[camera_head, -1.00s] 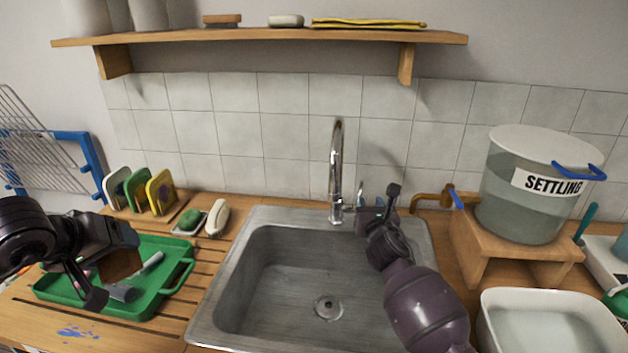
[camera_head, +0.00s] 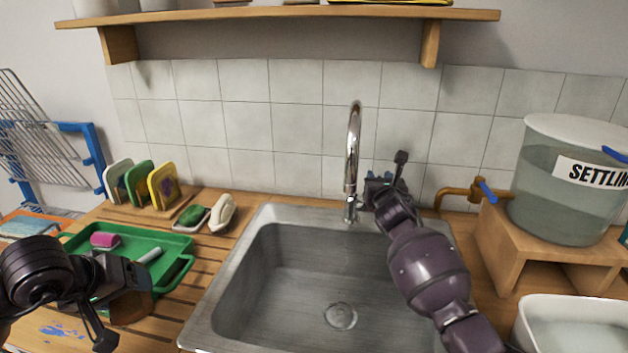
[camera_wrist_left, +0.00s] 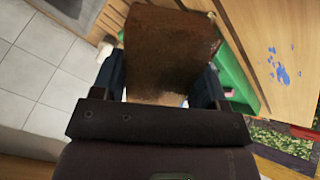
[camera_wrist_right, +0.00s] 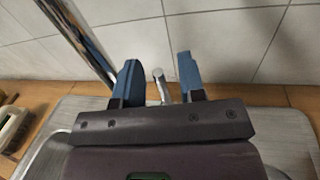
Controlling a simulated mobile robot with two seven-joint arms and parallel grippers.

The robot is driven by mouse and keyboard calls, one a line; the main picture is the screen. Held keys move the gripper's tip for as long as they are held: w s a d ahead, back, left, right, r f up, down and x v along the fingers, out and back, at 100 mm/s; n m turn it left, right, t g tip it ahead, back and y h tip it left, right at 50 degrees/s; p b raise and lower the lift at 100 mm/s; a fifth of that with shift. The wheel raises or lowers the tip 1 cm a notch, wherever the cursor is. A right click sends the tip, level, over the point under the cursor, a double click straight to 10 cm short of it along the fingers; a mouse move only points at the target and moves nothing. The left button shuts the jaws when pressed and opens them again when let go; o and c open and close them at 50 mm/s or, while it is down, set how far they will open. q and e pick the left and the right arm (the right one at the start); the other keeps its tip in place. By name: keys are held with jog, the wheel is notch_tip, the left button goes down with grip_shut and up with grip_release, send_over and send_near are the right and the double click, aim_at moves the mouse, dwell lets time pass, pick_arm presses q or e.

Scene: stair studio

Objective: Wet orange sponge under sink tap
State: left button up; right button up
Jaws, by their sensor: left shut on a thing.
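The sponge (camera_head: 132,308), brownish-orange, is held in my left gripper (camera_head: 126,303) over the wooden counter, in front of the green tray and left of the sink. In the left wrist view the sponge (camera_wrist_left: 170,48) sits between the two fingers. The chrome sink tap (camera_head: 353,150) stands upright at the back of the sink (camera_head: 300,285); I see no water running. My right gripper (camera_head: 384,187) is just right of the tap's base. In the right wrist view its fingers are open, with a small metal lever (camera_wrist_right: 160,82) showing between them, apparently not clamped.
A green tray (camera_head: 180,245) holds small items. A settling bucket (camera_head: 560,190) with a brass tap (camera_head: 470,192) stands on a wooden stand at right, above a white basin (camera_head: 570,305).

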pick_arm(q)
jog(key=shift+f, duration=0.15)
pick_arm(e)
jog(key=shift+w, duration=0.15)
grip_shut()
